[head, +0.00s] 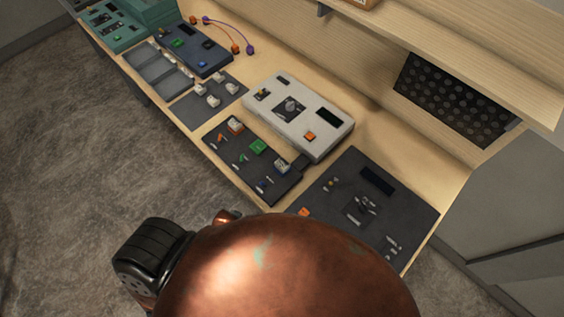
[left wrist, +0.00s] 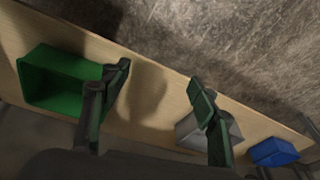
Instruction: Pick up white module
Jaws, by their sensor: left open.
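Several small white modules (head: 214,101) sit on a dark grey mat (head: 184,117) left of the middle in the head view. I cannot tell which of them the task names. A larger off-white console (head: 325,133) with a knob and an orange button lies just to their right. My left gripper (left wrist: 160,76) shows only in the left wrist view. Its two fingers are spread with nothing between them, above a wooden surface (left wrist: 155,100). A whitish-grey bin-like object (left wrist: 190,135) is partly hidden behind the right finger. My right gripper is not in view.
The head view shows a dark board with coloured parts (head: 222,150), a dark panel (head: 410,210), a blue-grey console (head: 200,58) and orange-purple cables (head: 227,27). A shelf (head: 480,60) overhangs the bench. The left wrist view shows green (left wrist: 60,62) and blue (left wrist: 274,152) bins.

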